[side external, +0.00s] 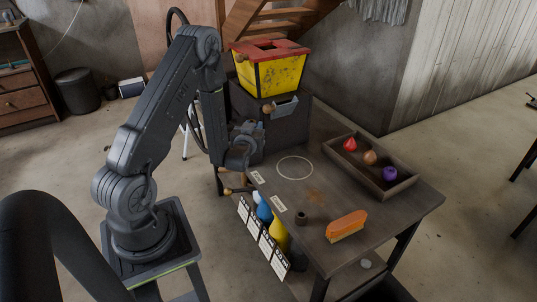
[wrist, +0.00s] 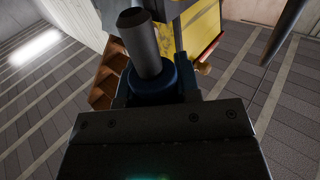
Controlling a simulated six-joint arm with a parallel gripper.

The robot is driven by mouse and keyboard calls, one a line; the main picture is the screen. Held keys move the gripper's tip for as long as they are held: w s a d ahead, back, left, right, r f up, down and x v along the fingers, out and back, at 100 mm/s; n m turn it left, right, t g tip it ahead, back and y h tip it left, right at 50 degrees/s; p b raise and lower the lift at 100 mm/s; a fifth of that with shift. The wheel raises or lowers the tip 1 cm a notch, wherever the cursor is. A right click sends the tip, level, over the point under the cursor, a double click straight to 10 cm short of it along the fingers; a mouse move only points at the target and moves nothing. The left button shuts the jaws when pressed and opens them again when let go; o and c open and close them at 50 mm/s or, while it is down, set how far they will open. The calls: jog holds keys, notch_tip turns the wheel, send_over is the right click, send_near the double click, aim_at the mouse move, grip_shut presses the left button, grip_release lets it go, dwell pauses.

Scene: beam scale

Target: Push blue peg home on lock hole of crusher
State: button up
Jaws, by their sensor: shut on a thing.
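The crusher (side external: 270,75) has a yellow hopper with a red rim on a dark body at the back of the table; part of its yellow side shows in the wrist view (wrist: 202,35). My gripper (side external: 243,150) is beside the crusher's dark front side. In the wrist view my gripper (wrist: 155,88) is shut on the blue peg (wrist: 152,78), a dark blue collar with a thick dark grey shaft extending from it. The shaft's far end is near the crusher's dark edge. The lock hole cannot be made out, and the peg is hidden in the side view.
A wooden tray (side external: 402,187) with red, brown and purple pieces lies at the table's right. Coloured bottles (side external: 279,235) hang at the left edge. A pale ring (side external: 294,157) marks clear tabletop.

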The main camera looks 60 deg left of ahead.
jog(key=s+a+r+n+g+y, duration=0.2)
jog(key=s+a+r+n+g, duration=0.1)
jog(key=a, duration=0.5)
jog(key=s+a+r+n+g+y, duration=0.2)
jog(key=a+r+g, duration=0.4)
jog(key=a, duration=0.3)
jog(key=shift+s+a+r+n+g, duration=0.25)
jog(key=shift+s+r+n+g, duration=0.05)
jog(key=shift+s+n, duration=0.55)
jog(key=shift+f, duration=0.1)
jog(key=shift+f, duration=2.7)
jog(key=shift+w+f, duration=0.1)
jog(key=shift+f, duration=0.5)
jog(key=shift+f, duration=0.4)
jog(key=shift+f, duration=0.7)
jog(key=shift+f, duration=0.35)
